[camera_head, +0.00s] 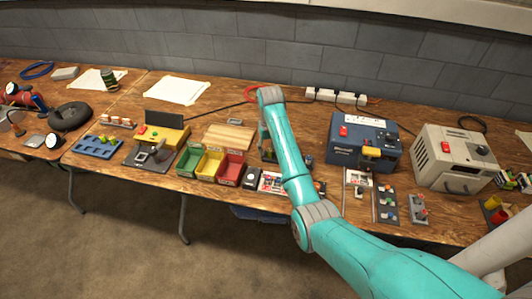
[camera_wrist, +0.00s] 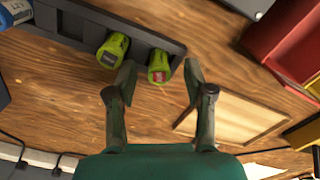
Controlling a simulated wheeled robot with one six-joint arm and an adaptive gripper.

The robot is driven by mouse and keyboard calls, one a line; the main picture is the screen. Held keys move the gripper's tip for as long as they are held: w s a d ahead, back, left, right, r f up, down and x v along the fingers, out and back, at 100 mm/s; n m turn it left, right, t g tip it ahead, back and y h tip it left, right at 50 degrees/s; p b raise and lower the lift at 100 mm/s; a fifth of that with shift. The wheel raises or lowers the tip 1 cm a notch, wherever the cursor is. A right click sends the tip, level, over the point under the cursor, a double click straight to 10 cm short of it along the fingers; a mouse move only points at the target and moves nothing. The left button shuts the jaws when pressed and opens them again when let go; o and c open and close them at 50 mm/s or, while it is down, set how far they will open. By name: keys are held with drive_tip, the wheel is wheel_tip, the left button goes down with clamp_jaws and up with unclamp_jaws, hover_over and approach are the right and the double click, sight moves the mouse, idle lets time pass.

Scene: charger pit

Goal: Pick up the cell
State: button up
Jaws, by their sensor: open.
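Two green cells show in the wrist view: the left one (camera_wrist: 112,50) and the right one (camera_wrist: 159,66). Both sit at the edge of a black rack (camera_wrist: 85,22), over the wooden table. My gripper (camera_wrist: 161,78) is open and empty. Its fingertips lie on either side of the right green cell, with a gap at each side. I cannot tell how far above the cell they are. In the head view my arm hides most of the gripper and the cells.
A wooden board (camera_head: 229,137) lies beside the rack. A blue box-shaped device (camera_head: 362,139) and a beige one (camera_head: 455,158) stand to the right. A white power strip (camera_head: 336,97) lies at the back.

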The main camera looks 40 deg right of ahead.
drive_tip(key=shift+d+f, duration=0.1)
drive_tip(key=shift+f, duration=0.55)
drive_tip(key=shift+c, duration=0.2)
clamp_jaws()
